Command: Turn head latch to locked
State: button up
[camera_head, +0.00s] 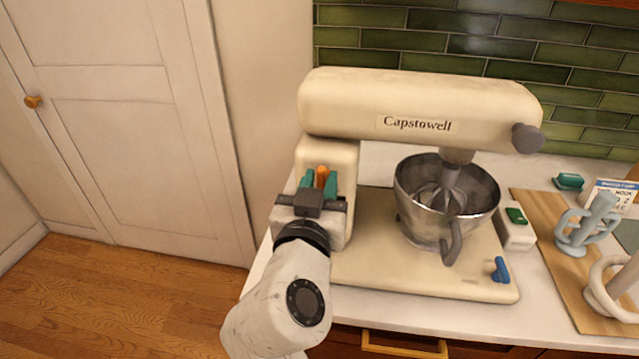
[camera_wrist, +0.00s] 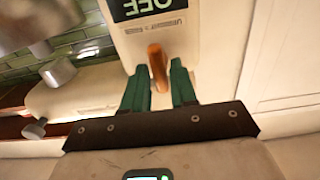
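The cream stand mixer (camera_head: 410,105), marked "Capstowell", stands on the counter with its head level over the bowl. An orange lever (camera_head: 321,176) is on its column; it also shows in the wrist view (camera_wrist: 158,66). Which control is the head latch is not labelled legibly. My gripper (camera_head: 318,180) is at the column, its green fingers on either side of the orange lever. In the wrist view my gripper (camera_wrist: 158,75) is open, with narrow gaps beside the lever. An upside-down "OFF" label (camera_wrist: 143,8) is beyond the lever.
A steel bowl (camera_head: 447,200) sits under the head. A blue lever (camera_head: 500,270) is on the mixer base's front right. A wooden board (camera_head: 555,265) with pale mixer attachments lies at right. A white cabinet door (camera_head: 130,130) stands at left, with open floor before it.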

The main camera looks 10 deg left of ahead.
grip_shut()
jog(key=n, duration=0.3)
jog(key=shift+a+n, duration=0.1)
jog(key=shift+n, duration=0.3)
jog(key=n+p, duration=0.2)
jog(key=n, duration=0.2)
jog(key=shift+a+n, duration=0.1)
jog(key=shift+n, duration=0.2)
jog(key=shift+a+f+n+p, duration=0.15)
jog(key=shift+n+p, duration=0.95)
jog(key=shift+n, duration=1.3)
jog(key=shift+d+f+n+p, duration=0.15)
jog(key=shift+n+p, duration=0.95)
jog(key=shift+n, duration=1.3)
jog(key=shift+a, duration=0.15)
